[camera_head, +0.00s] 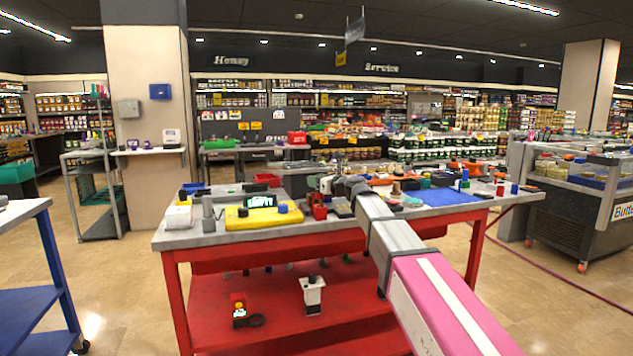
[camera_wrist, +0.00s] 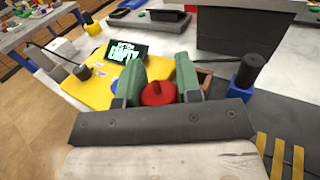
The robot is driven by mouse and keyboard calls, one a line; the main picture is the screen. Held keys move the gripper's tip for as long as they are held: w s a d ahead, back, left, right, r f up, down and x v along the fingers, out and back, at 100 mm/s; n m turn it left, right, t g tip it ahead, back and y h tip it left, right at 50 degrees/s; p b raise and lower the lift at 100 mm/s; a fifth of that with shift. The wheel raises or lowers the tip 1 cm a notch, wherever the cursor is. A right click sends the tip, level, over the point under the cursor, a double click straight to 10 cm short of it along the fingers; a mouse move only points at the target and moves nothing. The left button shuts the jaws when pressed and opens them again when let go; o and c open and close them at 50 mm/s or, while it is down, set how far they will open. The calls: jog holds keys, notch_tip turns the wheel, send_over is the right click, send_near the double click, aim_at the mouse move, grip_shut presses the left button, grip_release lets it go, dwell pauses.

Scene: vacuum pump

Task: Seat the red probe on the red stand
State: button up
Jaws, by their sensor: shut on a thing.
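My gripper (camera_wrist: 158,78) shows in the wrist view with two green fingers on either side of a red rounded piece. I take this piece to be the red probe (camera_wrist: 158,94), and the fingers are shut on it. In the head view my gripper (camera_head: 327,185) is over the back middle of the red-legged table. A red block-like piece, perhaps the red stand (camera_head: 319,211), is just below and left of it. In the wrist view I cannot make out the stand; the fingers and probe may hide it. I cannot tell whether probe and stand touch.
A yellow device (camera_head: 240,220) with a lit display (camera_head: 262,200) lies left of my gripper. A blue holder (camera_wrist: 240,93) with a black handle (camera_wrist: 251,68) stands close on the right in the wrist view. A blue mat (camera_head: 445,197) lies at the table's right.

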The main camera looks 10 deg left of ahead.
jog(key=shift+f, duration=1.2)
dwell(0.9)
jog(key=o, duration=1.1)
jog(key=shift+c, duration=0.2)
jog(key=shift+r, duration=0.1)
notch_tip(320, 180, up, 9)
dwell(0.8)
